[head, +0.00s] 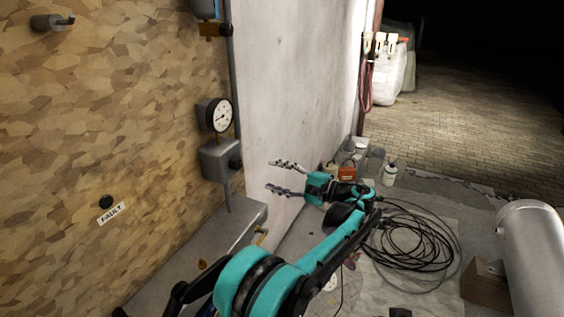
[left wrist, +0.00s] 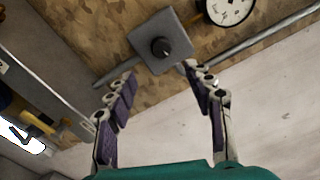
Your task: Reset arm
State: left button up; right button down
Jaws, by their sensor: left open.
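My left gripper (head: 270,176) is open and empty in the head view. Its two fingers point left, towards the wall panel, in front of the pale wall. In the left wrist view, the fingers of my left gripper (left wrist: 159,71) are spread apart. A grey box with a dark knob (left wrist: 160,47) shows beyond the fingertips. The same grey box (head: 219,160) is on the panel in the head view, to the left of the gripper and apart from it. My right gripper is not in view.
A round gauge (head: 220,115) sits above the grey box. A FAULT label (head: 111,213) is below a dark button (head: 106,201). A grey ledge (head: 225,232) juts below the panel. Coiled black cable (head: 412,247), a small orange container (head: 346,173) and a metal cylinder (head: 532,255) are right.

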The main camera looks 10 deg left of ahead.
pick_arm(q)
jog(key=s+a+f+n+h+b, duration=0.1)
jog(key=s+a+f+h, duration=0.1)
jog(key=s+a+h, duration=0.3)
jog(key=s+a+f+n+h+b, duration=0.1)
jog(key=s+a+f+h, duration=0.2)
jog(key=s+a, duration=0.45)
jog(key=s+d+f+n+h, duration=0.2)
jog(key=s+f, duration=0.4)
jog(key=s, duration=0.4)
jog(key=s+d+f+n+t+h+b, duration=0.1)
jog(key=s+f+n+h, duration=0.3)
jog(key=s, duration=0.6)
notch_tip(320, 180, down, 2)
jog(key=d+h, duration=0.1)
jog(key=h, duration=0.1)
jog(key=shift+s+f+h, duration=0.15)
jog(key=shift+f+h, duration=0.1)
jog(key=shift+h, duration=0.15)
jog(key=shift+a, duration=0.1)
